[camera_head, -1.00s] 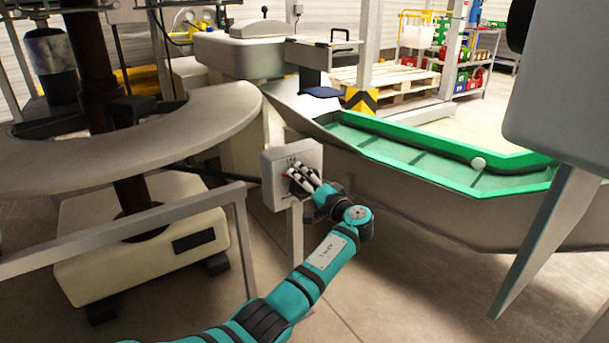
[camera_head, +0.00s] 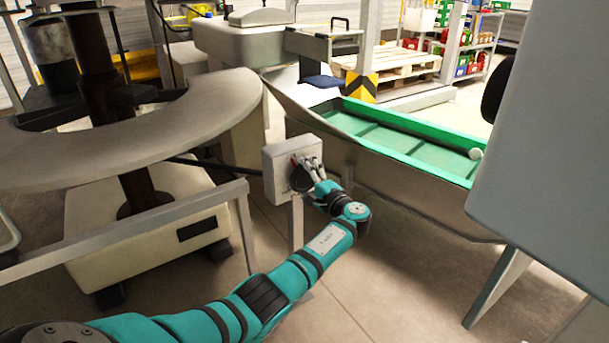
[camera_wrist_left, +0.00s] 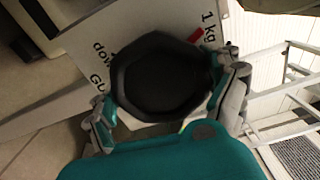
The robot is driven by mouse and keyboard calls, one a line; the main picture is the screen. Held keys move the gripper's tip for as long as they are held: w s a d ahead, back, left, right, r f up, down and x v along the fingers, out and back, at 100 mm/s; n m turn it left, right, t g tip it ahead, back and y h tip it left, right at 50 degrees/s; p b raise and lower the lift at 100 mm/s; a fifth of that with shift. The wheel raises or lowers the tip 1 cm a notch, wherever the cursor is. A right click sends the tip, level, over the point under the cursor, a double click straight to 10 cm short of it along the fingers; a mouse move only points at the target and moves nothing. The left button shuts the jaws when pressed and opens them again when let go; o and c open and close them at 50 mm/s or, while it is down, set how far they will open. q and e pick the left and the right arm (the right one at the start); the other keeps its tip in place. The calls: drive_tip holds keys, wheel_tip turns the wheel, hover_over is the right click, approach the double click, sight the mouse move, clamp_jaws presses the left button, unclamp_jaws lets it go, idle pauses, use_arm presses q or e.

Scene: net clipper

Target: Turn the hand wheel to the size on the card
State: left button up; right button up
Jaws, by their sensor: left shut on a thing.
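The hand wheel (camera_wrist_left: 160,78) is a dark, many-sided knob on the front of a pale grey box (camera_head: 276,163) on a post. In the left wrist view the box face shows partly hidden lettering, with "1 kg" and a red mark (camera_wrist_left: 196,35) near the wheel's upper right. My left gripper (camera_wrist_left: 170,95) is shut on the hand wheel, with fingers on both sides of it. In the head view the gripper (camera_head: 309,178) reaches the box face and covers part of it. I cannot make out the card. My right gripper is not in view.
A grey rail (camera_head: 130,228) and a round grey table (camera_head: 120,140) stand left of the box. A metal trough with a green lining (camera_head: 395,140) lies to the right. A large grey panel (camera_head: 560,150) fills the right side. Open floor lies below the box.

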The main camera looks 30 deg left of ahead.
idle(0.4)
use_arm(q)
drive_tip(key=o, duration=0.9)
drive_tip(key=v, duration=1.2)
drive_tip(key=shift+f, duration=0.1)
